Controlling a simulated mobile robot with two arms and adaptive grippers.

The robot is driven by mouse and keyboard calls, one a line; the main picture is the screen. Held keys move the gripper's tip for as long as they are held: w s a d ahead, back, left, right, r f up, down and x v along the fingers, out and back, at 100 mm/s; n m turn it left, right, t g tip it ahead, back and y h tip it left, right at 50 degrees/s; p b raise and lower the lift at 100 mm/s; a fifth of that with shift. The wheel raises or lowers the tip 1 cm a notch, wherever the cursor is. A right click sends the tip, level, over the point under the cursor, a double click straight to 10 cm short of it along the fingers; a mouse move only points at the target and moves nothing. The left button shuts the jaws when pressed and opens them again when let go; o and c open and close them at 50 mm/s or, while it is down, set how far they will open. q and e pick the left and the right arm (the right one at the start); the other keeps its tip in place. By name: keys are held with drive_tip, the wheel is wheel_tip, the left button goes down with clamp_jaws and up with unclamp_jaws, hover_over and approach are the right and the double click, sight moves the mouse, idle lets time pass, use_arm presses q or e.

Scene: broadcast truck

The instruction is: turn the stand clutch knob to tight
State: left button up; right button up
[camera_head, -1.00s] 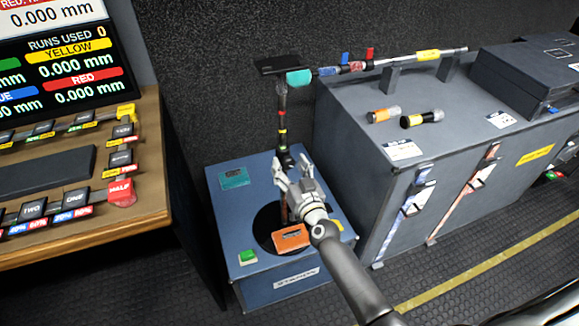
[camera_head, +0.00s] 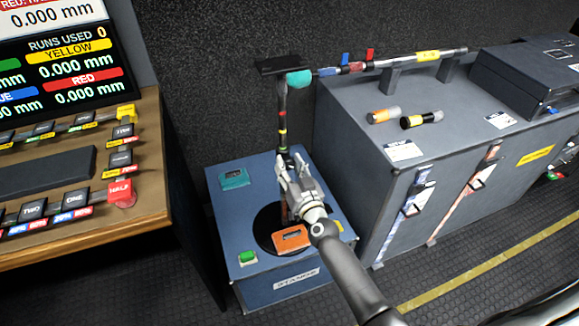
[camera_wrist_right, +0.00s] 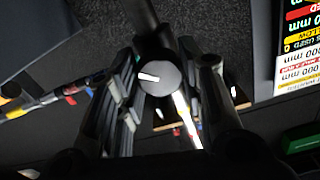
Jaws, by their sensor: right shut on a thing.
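The stand is a slim dark post (camera_head: 283,112) with coloured bands, rising from a blue base box (camera_head: 233,212) in the head view. My right gripper (camera_head: 291,170) is at the lower part of this post, its fingers pointing up and toward it. In the right wrist view a round grey knob (camera_wrist_right: 161,78) with a white pointer mark sits between the fingers, and the gripper is shut on it. The pointer points left in that view. I can read no tight or loose marking. In the head view the knob is hidden by the gripper. My left gripper is out of view.
The base carries an orange block (camera_head: 291,238), a green button (camera_head: 247,257) and a teal block (camera_head: 234,179). A grey case (camera_head: 365,190) stands close on the right, with a banded rod (camera_head: 390,61) above it. A wooden console (camera_head: 150,180) stands left.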

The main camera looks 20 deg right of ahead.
drive_tip(key=m, duration=0.7)
drive_tip(key=shift+m, duration=0.3)
drive_tip(key=m, duration=0.3)
drive_tip(key=shift+m+b, duration=0.3)
drive_tip(key=shift+b, duration=0.05)
drive_tip(key=m, duration=0.3)
drive_tip(key=shift+m, duration=0.4)
drive_tip(key=m+b, duration=0.1)
drive_tip(key=m, duration=0.2)
drive_tip(key=shift+f+m, duration=0.1)
drive_tip(key=shift+m, duration=0.2)
drive_tip(key=m, duration=0.3)
drive_tip(key=shift+m, duration=0.3)
drive_tip(key=m, duration=0.6)
